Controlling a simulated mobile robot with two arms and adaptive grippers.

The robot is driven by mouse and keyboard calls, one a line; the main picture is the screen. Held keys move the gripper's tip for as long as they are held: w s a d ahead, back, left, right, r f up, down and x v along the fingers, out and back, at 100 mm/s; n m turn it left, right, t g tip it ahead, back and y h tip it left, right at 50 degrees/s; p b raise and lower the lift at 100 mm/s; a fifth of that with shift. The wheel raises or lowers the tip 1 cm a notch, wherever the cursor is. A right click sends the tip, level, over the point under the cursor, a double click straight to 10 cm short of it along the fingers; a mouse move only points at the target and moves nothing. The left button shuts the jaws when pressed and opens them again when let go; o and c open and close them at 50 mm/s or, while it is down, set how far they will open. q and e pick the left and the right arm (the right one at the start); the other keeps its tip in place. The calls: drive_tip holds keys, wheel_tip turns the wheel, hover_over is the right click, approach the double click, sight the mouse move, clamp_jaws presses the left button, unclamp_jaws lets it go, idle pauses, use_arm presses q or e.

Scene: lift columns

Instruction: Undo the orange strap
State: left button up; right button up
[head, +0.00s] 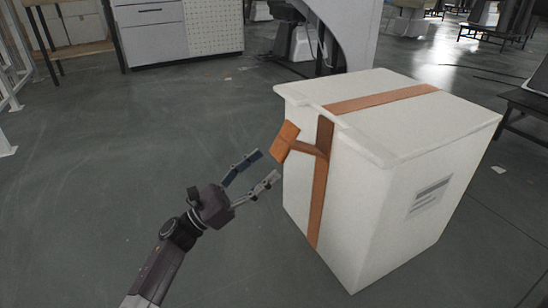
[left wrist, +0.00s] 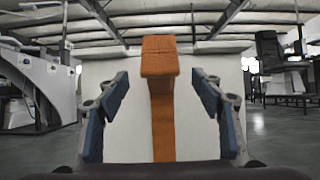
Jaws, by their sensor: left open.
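An orange strap (head: 319,195) runs over the lid and down the side of a large white box (head: 390,213). Its loose tab (head: 286,141) sticks out from the box on the left side. My left gripper (head: 268,166) is open and empty, just left of the tab and slightly below it. In the left wrist view the orange tab (left wrist: 159,57) stands ahead, centred between the two open fingers (left wrist: 160,105), with the strap running down below it. The fingers do not appear to touch it. My right gripper is not in view.
The box stands on a grey floor (head: 150,130) with free room to its left. A white cabinet (head: 155,40) stands at the back left. A dark table (head: 530,105) is close to the box's right side. A label (head: 431,197) is on the box's front.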

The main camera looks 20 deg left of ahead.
use_arm(q)
drive_tip(key=v, duration=0.7)
drive_tip(key=shift+d, duration=0.1)
